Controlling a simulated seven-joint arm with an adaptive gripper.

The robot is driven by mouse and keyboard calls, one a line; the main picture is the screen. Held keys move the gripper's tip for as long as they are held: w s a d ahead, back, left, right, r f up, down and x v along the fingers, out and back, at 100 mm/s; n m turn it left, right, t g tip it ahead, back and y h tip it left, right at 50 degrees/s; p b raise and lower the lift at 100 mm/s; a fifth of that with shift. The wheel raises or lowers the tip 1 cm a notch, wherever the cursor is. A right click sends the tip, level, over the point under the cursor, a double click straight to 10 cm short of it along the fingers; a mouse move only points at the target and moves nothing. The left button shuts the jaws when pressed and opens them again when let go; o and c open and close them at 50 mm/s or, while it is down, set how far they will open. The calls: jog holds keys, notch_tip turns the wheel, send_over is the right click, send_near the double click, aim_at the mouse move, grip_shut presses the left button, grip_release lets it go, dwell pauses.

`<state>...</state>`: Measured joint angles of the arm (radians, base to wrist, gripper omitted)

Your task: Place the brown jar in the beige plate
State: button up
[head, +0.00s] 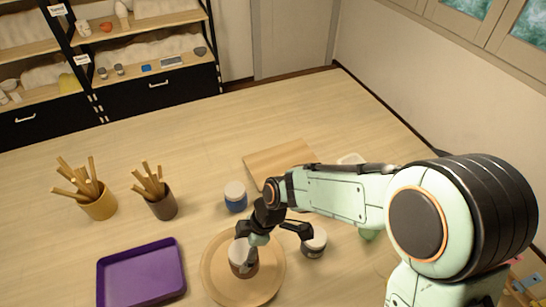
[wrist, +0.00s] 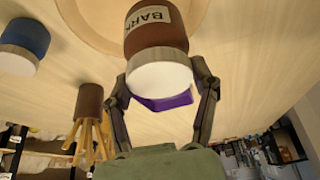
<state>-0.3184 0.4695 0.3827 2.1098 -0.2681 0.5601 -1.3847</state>
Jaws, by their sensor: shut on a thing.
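The brown jar (head: 242,268) has a white lid and stands upright within the outline of the beige plate (head: 213,279). Whether its base touches the plate I cannot tell. In the wrist view the jar (wrist: 155,38) is upside down in the picture, with a pale label beginning "BARN" and its base cut off by the top edge. The plate (wrist: 82,20) shows behind it. My gripper (head: 250,258) is shut on the jar; in the wrist view its fingers (wrist: 164,78) lie on both sides of the white lid.
A second white-lidded jar (head: 314,244) stands right of the plate, and a blue jar (head: 235,197) behind it. A purple tray (head: 142,274) lies to the left. Two cups with sticks, yellow (head: 99,205) and brown (head: 162,207), stand farther back. A wooden board (head: 270,158) lies behind my arm.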

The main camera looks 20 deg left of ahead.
jog(key=a+f, duration=0.1)
jog(key=w+f, duration=0.1)
jog(key=shift+w+a+f, duration=0.15)
jog(key=shift+a+f, duration=0.15)
jog(key=shift+a, duration=0.05)
jog(key=shift+w+a+f, duration=0.1)
jog(key=shift+w+f, duration=0.05)
jog(key=shift+f, duration=1.55)
jog(key=o, duration=1.2)
jog(key=shift+f, duration=0.15)
jog(key=shift+o, duration=0.2)
jog(key=v, duration=1.2)
jog(key=shift+r, duration=0.25)
